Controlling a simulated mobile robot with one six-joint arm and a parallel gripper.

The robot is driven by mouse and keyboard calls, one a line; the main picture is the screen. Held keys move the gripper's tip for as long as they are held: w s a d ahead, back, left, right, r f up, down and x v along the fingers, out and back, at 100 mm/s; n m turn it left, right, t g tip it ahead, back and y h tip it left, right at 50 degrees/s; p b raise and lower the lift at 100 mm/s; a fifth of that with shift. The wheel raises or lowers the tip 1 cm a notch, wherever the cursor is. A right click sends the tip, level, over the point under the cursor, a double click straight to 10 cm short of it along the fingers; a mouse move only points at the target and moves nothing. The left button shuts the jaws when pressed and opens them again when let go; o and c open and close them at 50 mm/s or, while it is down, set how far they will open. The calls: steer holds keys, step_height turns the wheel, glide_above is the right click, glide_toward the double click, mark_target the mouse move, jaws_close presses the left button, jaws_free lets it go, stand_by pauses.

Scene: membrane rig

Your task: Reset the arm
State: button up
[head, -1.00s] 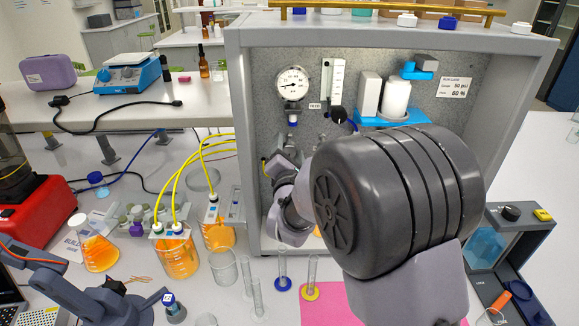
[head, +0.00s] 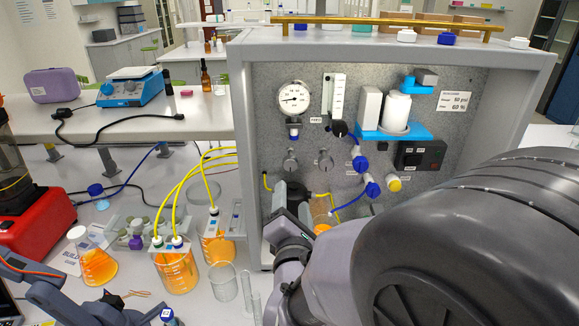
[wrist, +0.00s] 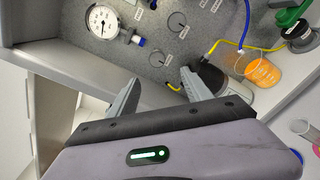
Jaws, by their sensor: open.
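My gripper (wrist: 160,92) is open in the wrist view, with its two grey fingers well apart and nothing between them. In the head view my arm fills the lower right, and the fingers are hard to make out in front of the cabinet's lower left. The membrane rig is a grey open-fronted cabinet (head: 243,130) with a speckled back panel. Its round pressure gauge (head: 294,98) also shows in the wrist view (wrist: 102,21). A dark rounded unit (wrist: 212,76) is close to the right fingertip; I cannot tell whether they touch.
Beakers of orange liquid (head: 177,272) with yellow tubes stand left of the cabinet. Another orange container (wrist: 262,72) is inside it. Blue valves (head: 372,189) and a black box (head: 420,155) are on the panel. An empty beaker (head: 223,281) stands in front. A red device (head: 40,215) is far left.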

steer(key=s+d+f+m+g+b, duration=0.2)
steer(key=s+d+f+m+g, duration=0.1)
steer(key=s+m, duration=0.5)
steer(key=s+d+f+m+g+y+b, duration=0.1)
steer(key=s+d+f+m+g+b, duration=0.2)
steer(key=s+m+g, duration=0.2)
steer(key=s+d+f+m+g+y+b, duration=0.1)
steer(key=s+d+f+m+g+b, duration=0.1)
steer(key=s+m, duration=1)
steer(key=d+f+m+g, duration=0.1)
steer(key=m, duration=0.4)
steer(key=shift+f+m+g+b, duration=0.3)
steer(key=shift+f+g+b, duration=0.05)
steer(key=shift+g+b, duration=0.05)
steer(key=shift+s, duration=0.1)
